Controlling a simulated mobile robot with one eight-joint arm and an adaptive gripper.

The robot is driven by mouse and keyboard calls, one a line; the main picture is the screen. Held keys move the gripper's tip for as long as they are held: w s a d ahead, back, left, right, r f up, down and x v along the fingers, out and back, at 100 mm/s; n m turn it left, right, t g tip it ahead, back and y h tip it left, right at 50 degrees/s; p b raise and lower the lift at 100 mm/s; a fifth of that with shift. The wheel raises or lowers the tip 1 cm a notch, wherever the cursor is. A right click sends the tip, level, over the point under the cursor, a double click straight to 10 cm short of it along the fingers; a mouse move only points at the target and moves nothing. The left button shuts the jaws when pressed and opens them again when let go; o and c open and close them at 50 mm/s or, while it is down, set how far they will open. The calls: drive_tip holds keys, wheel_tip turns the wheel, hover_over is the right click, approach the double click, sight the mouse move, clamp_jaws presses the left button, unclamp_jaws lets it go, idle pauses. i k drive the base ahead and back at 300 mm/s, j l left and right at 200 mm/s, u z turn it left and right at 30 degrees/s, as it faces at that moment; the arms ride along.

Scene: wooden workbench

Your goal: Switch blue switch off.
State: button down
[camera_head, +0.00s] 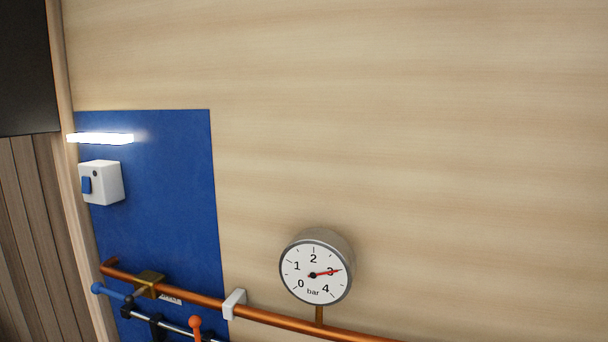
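A white switch box (108,181) is fixed to a blue panel (170,230) at the left of the head view. The blue switch (86,185) sits on the box's front face, with a small dark round spot above it. The rocker is too small to tell which way it is tipped. A bright, glowing light bar (100,138) is mounted just above the box. My gripper is not in this view.
A pressure gauge (315,272) reads about 3 bar. A copper pipe (270,318) runs along the bottom, with a brass fitting (149,283), a white clip (234,303), a blue lever (98,288) and an orange-knobbed lever (195,323). The wooden wall above is clear.

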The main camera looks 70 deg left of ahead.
sight(86, 180)
drive_tip(key=u, duration=3.45)
